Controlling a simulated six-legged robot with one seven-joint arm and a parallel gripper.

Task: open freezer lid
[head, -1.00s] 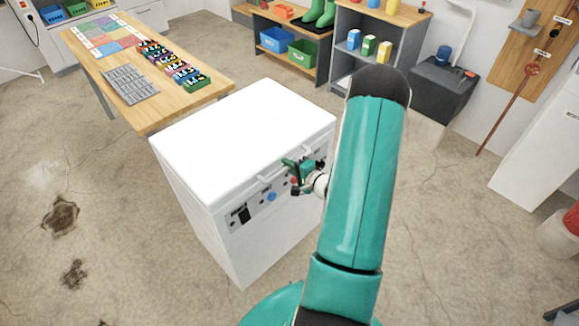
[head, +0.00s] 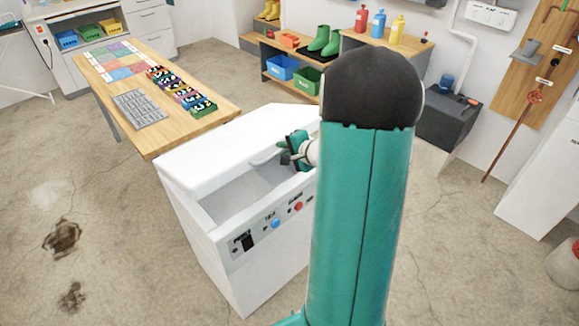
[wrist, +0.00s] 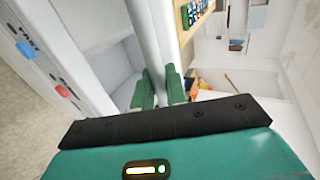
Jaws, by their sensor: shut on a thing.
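The white chest freezer (head: 232,262) stands in the middle of the head view, with a switch, a blue button and a red button on its front panel. Its lid (head: 215,153) is partly raised and tilted back, and part of the grey interior (head: 240,190) shows. My gripper (head: 292,150) is at the lid's front edge, shut on the white lid handle (head: 266,155). In the wrist view the green fingers (wrist: 160,92) close around the pale handle bar. My arm hides the freezer's right side.
A wooden table (head: 205,125) with a grey tray and several coloured items stands close behind the freezer at the left. Shelves with bins (head: 282,68) and a dark box (head: 448,112) line the back wall. The floor at the left is open.

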